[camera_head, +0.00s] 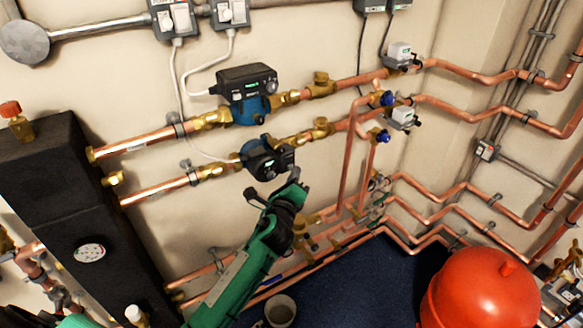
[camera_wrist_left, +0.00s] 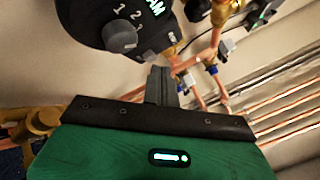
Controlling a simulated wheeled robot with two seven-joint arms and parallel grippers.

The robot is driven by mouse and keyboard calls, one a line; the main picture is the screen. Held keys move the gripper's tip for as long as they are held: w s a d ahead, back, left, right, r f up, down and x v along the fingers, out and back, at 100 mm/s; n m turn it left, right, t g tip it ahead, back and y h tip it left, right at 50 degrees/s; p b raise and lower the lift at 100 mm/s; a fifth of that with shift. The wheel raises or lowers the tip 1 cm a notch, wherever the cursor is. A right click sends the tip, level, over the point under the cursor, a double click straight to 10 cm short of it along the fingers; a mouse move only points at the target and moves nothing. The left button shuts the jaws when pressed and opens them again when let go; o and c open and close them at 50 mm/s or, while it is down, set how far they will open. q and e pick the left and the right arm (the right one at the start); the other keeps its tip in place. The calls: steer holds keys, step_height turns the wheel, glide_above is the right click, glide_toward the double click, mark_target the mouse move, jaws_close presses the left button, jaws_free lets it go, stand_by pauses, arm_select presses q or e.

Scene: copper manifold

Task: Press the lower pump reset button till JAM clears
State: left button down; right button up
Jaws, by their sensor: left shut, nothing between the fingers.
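The lower pump (camera_head: 268,157) has a black head and a blue body and sits on the lower copper pipe. In the left wrist view its dark face (camera_wrist_left: 85,20) fills the top left, with a grey knob (camera_wrist_left: 118,37) beside the numbers 1, 2 and 3. Its lit display (camera_wrist_left: 155,8) is cut by the frame edge and shows the letters AM. My left gripper (camera_head: 294,173) is shut and empty, just below and right of the pump face. Its fingers (camera_wrist_left: 160,76) point at the face's lower edge; I cannot tell whether they touch. I cannot make out the reset button.
The upper pump (camera_head: 247,82) sits above on its own pipe. Valves with blue caps (camera_head: 382,98) and grey actuators (camera_head: 402,118) are to the right. A black manifold block (camera_head: 60,190) stands left. A red vessel (camera_head: 482,295) and a cup (camera_head: 280,310) are below.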

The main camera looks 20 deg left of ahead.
arm_select(q)
steer(key=shift+w+a, duration=0.25)
steer(key=shift+a, duration=0.15)
stand_by(0.4)
steer(key=shift+d, duration=0.1)
steer(key=shift+s+d, duration=0.55)
steer(key=shift+d, duration=0.05)
stand_by(0.3)
steer(key=shift+s+d, duration=0.8)
steer(key=shift+d, duration=0.2)
steer(key=shift+s+d, duration=0.75)
steer(key=shift+d, duration=0.25)
